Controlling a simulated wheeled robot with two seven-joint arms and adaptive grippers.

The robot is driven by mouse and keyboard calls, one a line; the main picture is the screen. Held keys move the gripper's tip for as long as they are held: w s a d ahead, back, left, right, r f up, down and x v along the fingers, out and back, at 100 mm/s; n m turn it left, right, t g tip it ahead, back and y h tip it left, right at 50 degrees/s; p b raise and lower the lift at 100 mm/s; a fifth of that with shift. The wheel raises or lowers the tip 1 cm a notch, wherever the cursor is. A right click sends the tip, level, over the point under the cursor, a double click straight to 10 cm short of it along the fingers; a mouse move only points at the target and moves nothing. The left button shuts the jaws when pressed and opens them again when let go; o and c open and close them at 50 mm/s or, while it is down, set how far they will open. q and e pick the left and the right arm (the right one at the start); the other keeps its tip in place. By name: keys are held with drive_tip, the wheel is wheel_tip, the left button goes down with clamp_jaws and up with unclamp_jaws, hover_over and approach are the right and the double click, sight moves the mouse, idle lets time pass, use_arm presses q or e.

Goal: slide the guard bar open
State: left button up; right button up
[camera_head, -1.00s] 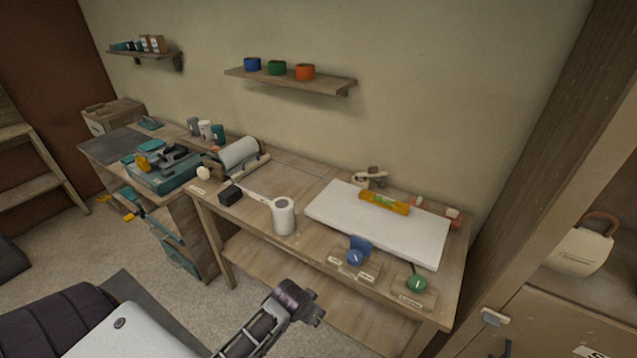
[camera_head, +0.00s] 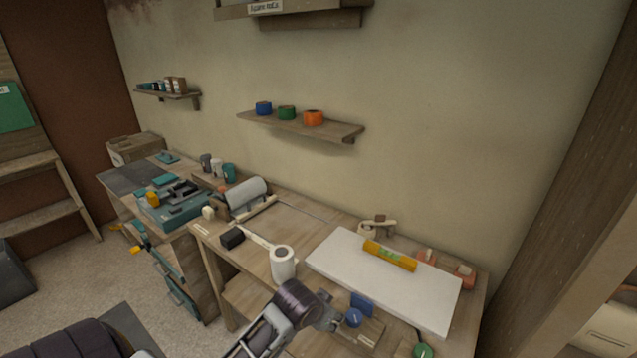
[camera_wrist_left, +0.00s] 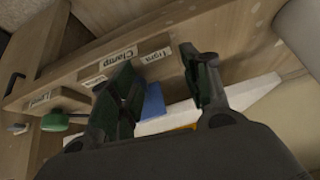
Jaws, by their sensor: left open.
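No part is clearly marked as the guard bar; a pale bar (camera_head: 258,209) lies in front of the roll at the bench's left, but I cannot tell if it is that. A blue knob (camera_head: 354,317) with an upright blue plate (camera_head: 362,302) stands at the bench's front edge. My left gripper (camera_head: 331,313) is just left of the blue knob. In the left wrist view my left gripper (camera_wrist_left: 160,100) is open, with a blue piece (camera_wrist_left: 153,102) showing between and beyond its fingers. Contact is not visible. My right gripper is not in view.
A green knob (camera_head: 422,350) is right of the blue one. Labels, one reading "Clamp" (camera_wrist_left: 118,57), line the front edge.

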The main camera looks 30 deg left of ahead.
use_arm(q)
drive_tip(key=w+a+r+t, duration=0.2)
drive_tip(key=w+r, duration=0.6)
drive_tip(key=w+a+r+t, duration=0.2)
drive_tip(key=w+r, duration=0.5)
drive_tip(key=r, duration=0.1)
drive_tip(key=w+a+r+n+t, duration=0.1)
drive_tip(key=w+a+r+t, duration=0.2)
drive_tip(key=r, duration=0.7)
drive_tip(key=w+a+r+t, duration=0.1)
drive_tip(key=w+a+r, duration=0.1)
drive_tip(key=w+r, duration=0.55)
drive_tip(key=s+a+r+n+t, duration=0.1)
drive_tip(key=a+r, duration=0.3)
drive_tip(key=r, duration=1)
drive_tip(key=s+a+r+n+t, duration=0.1)
drive_tip(key=s+a+r+t, duration=0.3)
drive_tip(key=r, duration=1)
drive_tip(key=s+a+r+n+t, duration=0.1)
drive_tip(key=s+a+r+t, duration=0.2)
drive_tip(key=r, duration=1.1)
drive_tip(key=shift+a+y, duration=0.4)
drive_tip(key=shift+a, duration=0.5)
drive_tip(key=shift+r, duration=0.1)
